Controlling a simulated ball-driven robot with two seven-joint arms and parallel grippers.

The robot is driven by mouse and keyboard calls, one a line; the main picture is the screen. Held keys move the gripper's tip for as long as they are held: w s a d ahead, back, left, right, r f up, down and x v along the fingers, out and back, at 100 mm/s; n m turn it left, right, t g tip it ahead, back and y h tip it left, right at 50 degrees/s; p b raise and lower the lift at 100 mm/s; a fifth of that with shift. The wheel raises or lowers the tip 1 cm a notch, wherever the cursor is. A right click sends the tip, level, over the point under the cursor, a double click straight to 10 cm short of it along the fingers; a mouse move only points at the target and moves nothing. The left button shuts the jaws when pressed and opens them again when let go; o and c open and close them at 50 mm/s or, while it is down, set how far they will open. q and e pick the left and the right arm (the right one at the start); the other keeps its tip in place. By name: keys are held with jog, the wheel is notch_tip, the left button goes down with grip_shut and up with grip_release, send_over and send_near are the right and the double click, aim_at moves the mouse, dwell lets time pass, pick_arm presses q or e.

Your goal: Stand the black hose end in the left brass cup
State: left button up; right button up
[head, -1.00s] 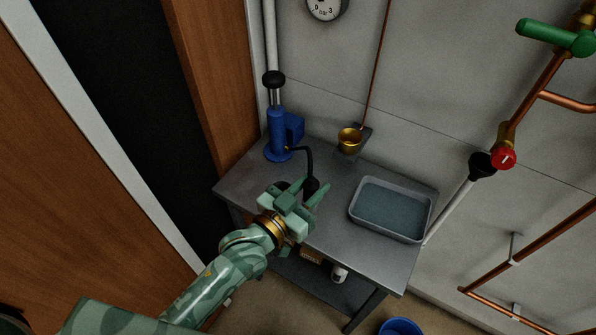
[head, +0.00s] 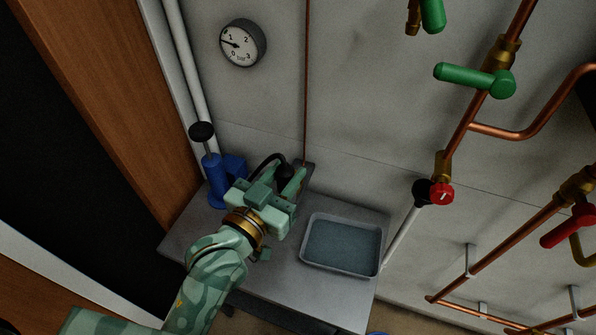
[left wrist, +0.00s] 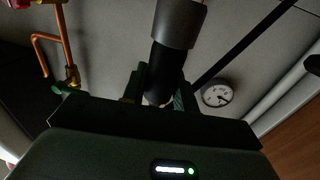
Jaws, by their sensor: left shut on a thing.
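My left gripper (head: 284,190) is shut on the black hose end (head: 285,173) above the back of the grey bench. The hose end also shows in the left wrist view (left wrist: 167,68), rising between the fingers into a wider grey sleeve. The hose curves back toward a blue hand pump (head: 217,180). The brass cup is hidden behind my gripper in the head view; only part of its dark wall bracket (head: 307,169) shows, below a thin copper pipe. I cannot tell whether the hose end touches the cup. My right gripper is not in view.
A grey tray (head: 316,268) of water stands on the bench (head: 280,288) to the right. A pressure gauge (head: 242,43) hangs on the wall. Copper pipes with green handles (head: 470,77) and a red knob (head: 440,193) run along the right wall.

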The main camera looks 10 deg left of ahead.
pick_arm(q)
jog(key=w+f+b, duration=0.1)
jog(key=w+f, duration=0.3)
jog(key=w+a+f+b, duration=0.1)
jog(key=w+f+b, duration=0.1)
jog(key=w+f, duration=0.2)
jog(key=w+f+b, duration=0.1)
jog(key=w+f, duration=0.3)
jog(key=shift+w+a+f, duration=0.1)
jog(key=shift+a+f, duration=0.05)
jog(key=shift+a, duration=0.25)
jog(key=shift+f, duration=0.2)
jog(key=o, duration=1)
jog(key=shift+o, duration=0.2)
